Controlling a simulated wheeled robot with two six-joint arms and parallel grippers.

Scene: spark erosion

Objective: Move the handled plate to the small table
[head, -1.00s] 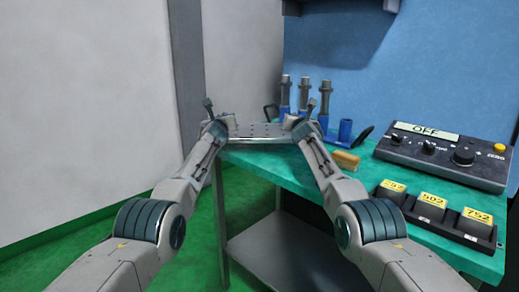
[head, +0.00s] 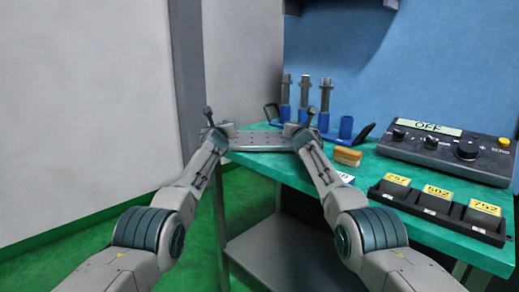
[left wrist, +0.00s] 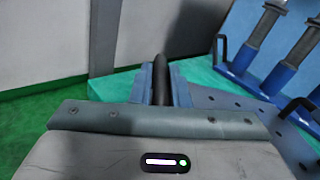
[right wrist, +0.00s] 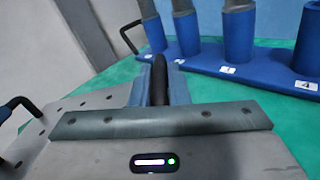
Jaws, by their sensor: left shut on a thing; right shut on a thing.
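The handled plate (head: 262,141) is a flat grey metal plate with small holes and dark handles at its ends. It looks about level over the far left end of the green-topped table (head: 305,172); I cannot tell whether it touches the top. My left gripper (head: 213,131) is shut on its left handle, whose dark bar shows between the fingers in the left wrist view (left wrist: 160,80). My right gripper (head: 298,130) is shut on its right handle, which shows in the right wrist view (right wrist: 159,80). No separate small table can be made out.
A blue rack (right wrist: 205,62) with several upright holders stands behind the plate. A wood-coloured block (head: 348,156), a black control box reading OFF (head: 447,152) and a black tray (head: 436,207) of yellow-labelled blocks occupy the right side. A grey wall (head: 85,100) is at left.

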